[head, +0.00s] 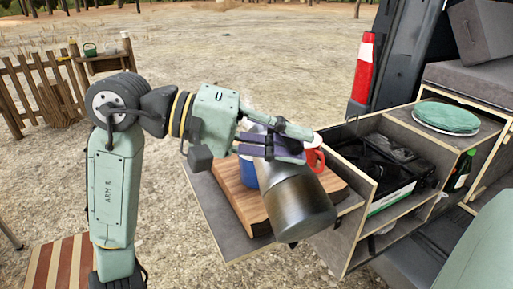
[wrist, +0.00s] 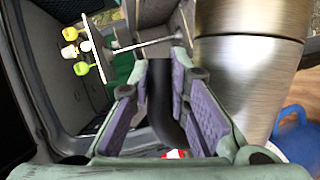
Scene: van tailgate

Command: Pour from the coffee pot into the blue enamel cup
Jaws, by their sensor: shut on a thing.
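The coffee pot (head: 298,208), a brushed-metal cylinder, is tilted in the head view. My gripper (head: 275,147) is shut on its black handle; in the wrist view the handle (wrist: 160,95) runs between the purple finger pads, with the pot body (wrist: 245,75) to the right. The blue enamel cup (head: 247,172) is on the wooden board, mostly hidden behind the pot and gripper. Part of it shows at the lower right of the wrist view (wrist: 294,135). The pot's spout and the cup's inside cannot be seen, nor any liquid flowing.
A red mug (head: 316,158) is just right of the gripper. The wooden board (head: 240,200) rests on the pulled-out tailgate shelf (head: 213,210). Open gravel lies behind.

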